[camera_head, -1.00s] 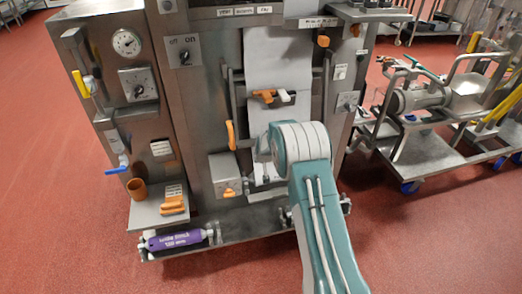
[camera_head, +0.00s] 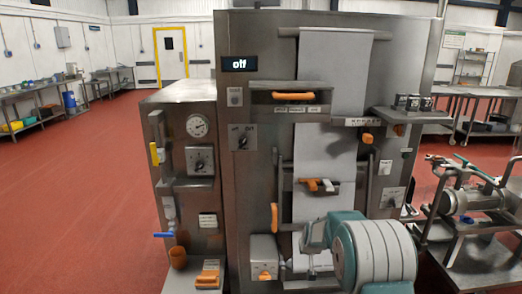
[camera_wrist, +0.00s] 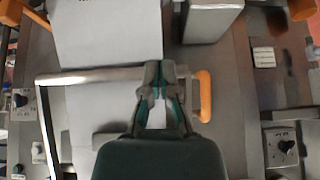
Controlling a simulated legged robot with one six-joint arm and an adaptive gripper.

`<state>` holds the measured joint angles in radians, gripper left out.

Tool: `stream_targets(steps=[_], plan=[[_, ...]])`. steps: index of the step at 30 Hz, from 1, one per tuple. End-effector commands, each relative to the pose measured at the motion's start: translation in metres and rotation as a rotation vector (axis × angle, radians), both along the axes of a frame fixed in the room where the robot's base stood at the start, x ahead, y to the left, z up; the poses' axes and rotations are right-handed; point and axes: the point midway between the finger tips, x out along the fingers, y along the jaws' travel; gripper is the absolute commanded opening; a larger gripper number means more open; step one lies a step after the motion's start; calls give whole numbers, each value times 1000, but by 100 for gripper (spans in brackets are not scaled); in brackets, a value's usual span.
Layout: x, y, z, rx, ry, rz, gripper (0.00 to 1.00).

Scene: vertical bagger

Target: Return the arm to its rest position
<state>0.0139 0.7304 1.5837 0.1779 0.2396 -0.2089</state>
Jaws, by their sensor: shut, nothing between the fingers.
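My gripper (camera_wrist: 160,72) shows in the wrist view with its dark fingers shut and nothing between them. It is in front of the bagger's face, near a metal bar (camera_wrist: 90,76) and to the left of an orange handle (camera_wrist: 203,96). I cannot tell the gap to either. In the head view my teal and white arm (camera_head: 375,250) is at the lower right, in front of the bagger (camera_head: 235,190). My gripper is hidden or too unclear to make out there.
A white film sheet (camera_head: 335,75) hangs down the bagger's front. A metal cart (camera_head: 480,245) stands at right. Open red floor (camera_head: 75,200) is at left.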

Motion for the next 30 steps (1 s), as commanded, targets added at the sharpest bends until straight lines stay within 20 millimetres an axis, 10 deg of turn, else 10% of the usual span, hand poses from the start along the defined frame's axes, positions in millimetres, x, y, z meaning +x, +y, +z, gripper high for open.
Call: stream_targets(steps=[15,30], plan=[[-135,7,169,10,31,8,0],[-306,6,237,1,68,-8,0]])
